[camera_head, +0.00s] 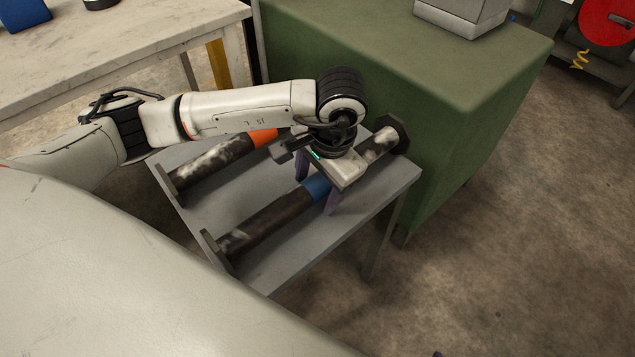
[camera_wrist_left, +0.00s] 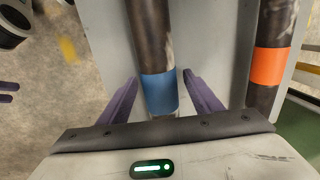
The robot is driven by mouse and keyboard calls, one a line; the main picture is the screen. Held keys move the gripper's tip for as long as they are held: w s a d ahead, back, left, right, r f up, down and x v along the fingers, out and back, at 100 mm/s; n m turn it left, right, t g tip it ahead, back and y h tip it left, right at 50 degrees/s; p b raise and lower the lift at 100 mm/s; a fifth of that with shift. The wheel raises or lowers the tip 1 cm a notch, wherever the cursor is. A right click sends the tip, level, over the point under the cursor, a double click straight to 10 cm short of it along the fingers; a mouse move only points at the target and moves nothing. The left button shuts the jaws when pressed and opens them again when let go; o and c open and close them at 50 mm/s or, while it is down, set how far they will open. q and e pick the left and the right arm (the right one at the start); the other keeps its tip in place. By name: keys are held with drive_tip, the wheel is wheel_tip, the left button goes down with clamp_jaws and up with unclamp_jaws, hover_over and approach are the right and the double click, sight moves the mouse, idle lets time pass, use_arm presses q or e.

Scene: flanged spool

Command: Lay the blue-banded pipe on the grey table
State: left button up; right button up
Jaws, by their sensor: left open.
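The blue-banded pipe (camera_head: 262,222) is a dark, worn spool with a flange at each end. It lies along the near side of the grey table (camera_head: 285,262) in the head view. Its blue band also shows in the left wrist view (camera_wrist_left: 159,93). My left gripper (camera_head: 317,185) is over the band from above. Its purple fingers (camera_wrist_left: 161,100) stand open, one on each side of the pipe, with gaps between them and it. My left wrist hides part of the pipe beyond the band.
An orange-banded pipe (camera_head: 214,163) lies beside it on the same table, also seen in the left wrist view (camera_wrist_left: 268,65). A green cabinet (camera_head: 455,125) stands close behind the table. A pale workbench (camera_head: 120,45) is at upper left. Open floor lies at right.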

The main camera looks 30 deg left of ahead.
use_arm(q)
drive_tip(key=r, duration=0.3)
drive_tip(key=d+r, duration=0.1)
drive_tip(key=r, duration=0.3)
drive_tip(key=d+r+p, duration=0.1)
drive_tip(key=r, duration=0.2)
drive_tip(key=shift+s+r, duration=0.25)
